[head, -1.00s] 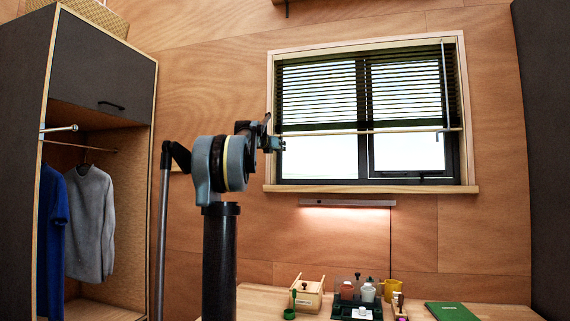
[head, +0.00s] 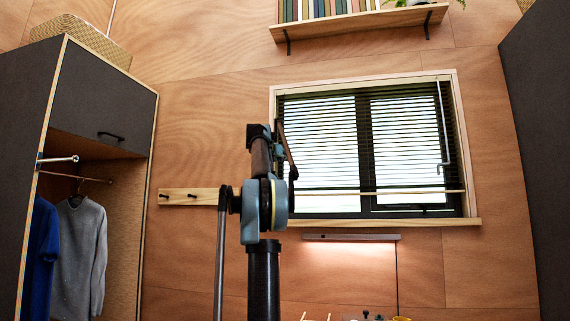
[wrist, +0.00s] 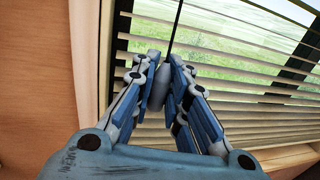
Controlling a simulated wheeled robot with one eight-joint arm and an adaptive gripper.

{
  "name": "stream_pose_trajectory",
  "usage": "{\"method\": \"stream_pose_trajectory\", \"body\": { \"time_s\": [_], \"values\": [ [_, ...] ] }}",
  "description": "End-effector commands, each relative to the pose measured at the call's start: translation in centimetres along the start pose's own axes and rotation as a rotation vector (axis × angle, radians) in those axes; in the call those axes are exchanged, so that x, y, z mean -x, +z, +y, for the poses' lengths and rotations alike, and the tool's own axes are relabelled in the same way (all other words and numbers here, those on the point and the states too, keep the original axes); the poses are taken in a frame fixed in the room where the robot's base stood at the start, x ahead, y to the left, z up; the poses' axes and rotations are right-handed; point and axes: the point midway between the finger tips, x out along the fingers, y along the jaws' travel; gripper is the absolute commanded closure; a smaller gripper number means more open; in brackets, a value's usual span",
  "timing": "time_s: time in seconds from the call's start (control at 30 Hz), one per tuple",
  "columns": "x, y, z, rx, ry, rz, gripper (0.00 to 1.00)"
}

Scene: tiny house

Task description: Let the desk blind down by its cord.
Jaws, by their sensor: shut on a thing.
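The desk blind (head: 405,135) hangs in the window with its slats spread over most of the pane. Its pale bottom rail (head: 340,194) is a little above the sill, with a strip of glass below it. My gripper (head: 289,165) is in front of the blind's left edge. In the wrist view, my gripper (wrist: 164,64) is shut on the pale cord pull (wrist: 157,92), and the dark cord (wrist: 175,28) runs up from it. The slats (wrist: 250,97) are close behind the fingers. In the head view I cannot make out the cord or its pull.
A pale wand (head: 443,140) hangs at the blind's right side. A shelf with books (head: 360,25) is above the window. A peg rail (head: 190,197) is left of the arm, and an open wardrobe (head: 125,190) is at the left. A lamp bar (head: 350,237) is below the sill.

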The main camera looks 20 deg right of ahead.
Motion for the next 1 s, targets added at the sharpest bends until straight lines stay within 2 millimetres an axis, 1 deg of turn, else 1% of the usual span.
{"method": "stream_pose_trajectory", "body": {
  "time_s": [0.03,0.23,0.27,0.3,0.33,0.63,0.77,0.87,1.0],
  "values": [
    [0.1,0.0,0.4,0.000,0.008,0.000,1.00],
    [0.1,0.0,0.4,0.000,0.008,0.000,1.00],
    [0.1,0.0,0.4,0.000,0.008,0.000,0.81],
    [0.1,0.0,0.4,0.000,0.008,0.000,0.72],
    [0.1,0.0,0.4,0.000,0.008,0.000,0.66],
    [0.1,0.0,0.2,0.000,0.004,0.000,0.66],
    [0.4,0.0,0.2,0.000,0.004,0.000,0.66],
    [1.3,0.0,0.2,0.000,0.005,0.000,0.66],
    [3.2,-0.1,0.2,0.000,0.005,0.000,0.66]
  ]
}}
